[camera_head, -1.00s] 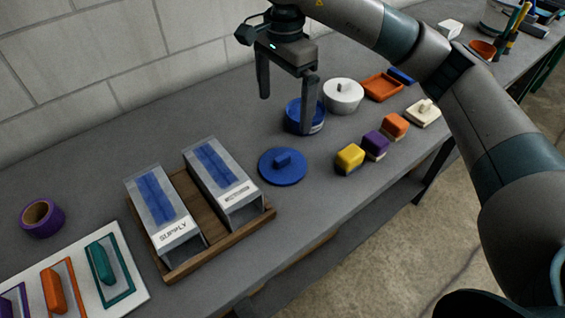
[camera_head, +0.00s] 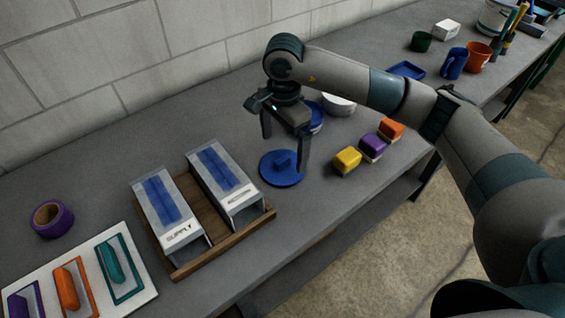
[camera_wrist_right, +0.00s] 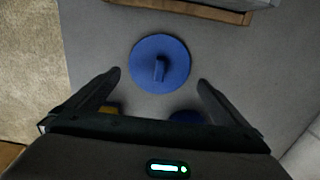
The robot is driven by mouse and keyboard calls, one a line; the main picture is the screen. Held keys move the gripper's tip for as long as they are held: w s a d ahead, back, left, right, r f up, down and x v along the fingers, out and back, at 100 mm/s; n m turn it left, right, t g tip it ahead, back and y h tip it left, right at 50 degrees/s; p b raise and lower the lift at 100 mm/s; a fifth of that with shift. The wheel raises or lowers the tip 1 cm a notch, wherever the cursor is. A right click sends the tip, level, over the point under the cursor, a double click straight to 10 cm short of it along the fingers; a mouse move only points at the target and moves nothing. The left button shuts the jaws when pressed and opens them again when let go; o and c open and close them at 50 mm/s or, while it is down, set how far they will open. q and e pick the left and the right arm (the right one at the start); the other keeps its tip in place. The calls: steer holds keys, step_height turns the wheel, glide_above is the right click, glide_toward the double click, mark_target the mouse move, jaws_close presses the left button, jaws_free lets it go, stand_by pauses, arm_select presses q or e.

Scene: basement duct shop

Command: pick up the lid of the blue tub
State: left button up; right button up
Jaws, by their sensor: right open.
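The blue lid (camera_head: 272,172) lies flat on the grey bench, a round disc with a bar handle on top. It also shows in the right wrist view (camera_wrist_right: 147,72), ahead of the fingertips and between their lines. My right gripper (camera_head: 285,150) is open and empty, above the lid, its fingers pointing down. One finger hides part of the lid's right side in the head view. The blue tub (camera_head: 317,114) stands behind the gripper, mostly hidden by it. My left gripper is not in view.
Yellow (camera_head: 347,160), purple (camera_head: 372,146) and orange (camera_head: 391,130) blocks stand to the right. Bare bench lies in front of the lid.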

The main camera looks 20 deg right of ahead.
mark_target(282, 159)
stand_by(0.3)
steer(key=shift+s+a+f+p, duration=0.1)
steer(key=shift+s+f+p, duration=0.05)
steer(key=shift+f+p, duration=0.6)
step_height(282, 159, down, 3)
steer(key=shift+r+p, duration=0.1)
steer(key=shift+p, duration=0.65)
steer(key=shift+a+f, duration=0.1)
steer(key=shift+f, duration=0.4)
steer(key=c, duration=0.7)
